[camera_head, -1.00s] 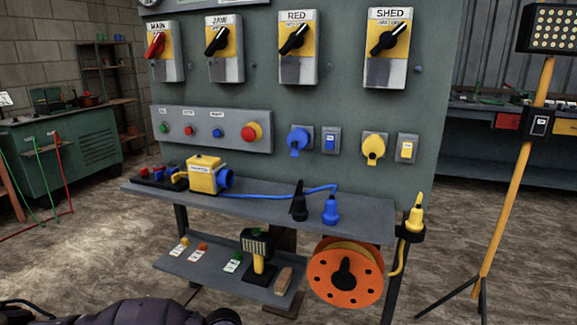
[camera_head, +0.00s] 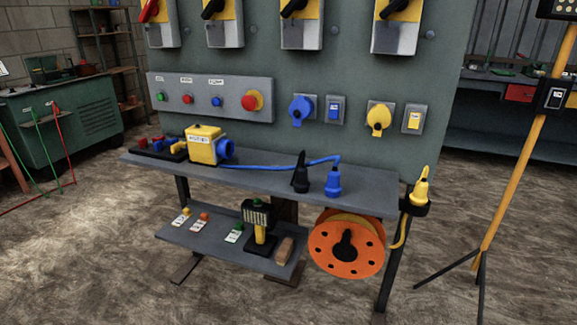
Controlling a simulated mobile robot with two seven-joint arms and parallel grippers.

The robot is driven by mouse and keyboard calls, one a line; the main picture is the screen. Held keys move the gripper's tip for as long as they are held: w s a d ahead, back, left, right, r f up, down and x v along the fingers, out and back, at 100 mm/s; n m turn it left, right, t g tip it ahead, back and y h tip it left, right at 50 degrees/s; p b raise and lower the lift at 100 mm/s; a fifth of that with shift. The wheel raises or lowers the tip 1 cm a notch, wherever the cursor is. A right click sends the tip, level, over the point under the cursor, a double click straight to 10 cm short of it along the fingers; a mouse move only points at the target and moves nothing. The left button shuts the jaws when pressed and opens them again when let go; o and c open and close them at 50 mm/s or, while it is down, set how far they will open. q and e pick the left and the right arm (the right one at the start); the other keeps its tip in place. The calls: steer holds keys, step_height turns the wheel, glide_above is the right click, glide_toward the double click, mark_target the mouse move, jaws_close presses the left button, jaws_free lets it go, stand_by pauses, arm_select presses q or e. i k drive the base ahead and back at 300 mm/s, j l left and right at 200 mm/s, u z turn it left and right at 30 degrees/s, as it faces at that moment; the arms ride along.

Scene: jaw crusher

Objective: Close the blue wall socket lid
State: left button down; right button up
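The blue wall socket (camera_head: 301,109) is on the grey-green panel, right of the push-button box. It has a round blue face with a small tab at its lower edge. It is too small to tell how far its lid stands open. A blue rocker switch (camera_head: 335,110) is beside it on the right. Neither of my grippers is in view, and nothing touches or covers the socket.
Below the socket, a shelf (camera_head: 375,187) holds a yellow box (camera_head: 204,145) with a blue cable, a blue plug (camera_head: 332,182) and a black plug (camera_head: 300,174). A yellow socket (camera_head: 379,118) is to the right. An orange reel (camera_head: 347,244) and a lamp stand (camera_head: 513,165) are lower right.

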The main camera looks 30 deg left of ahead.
mark_target(299, 109)
steer(key=i+u, duration=0.45)
steer(key=i, duration=0.8)
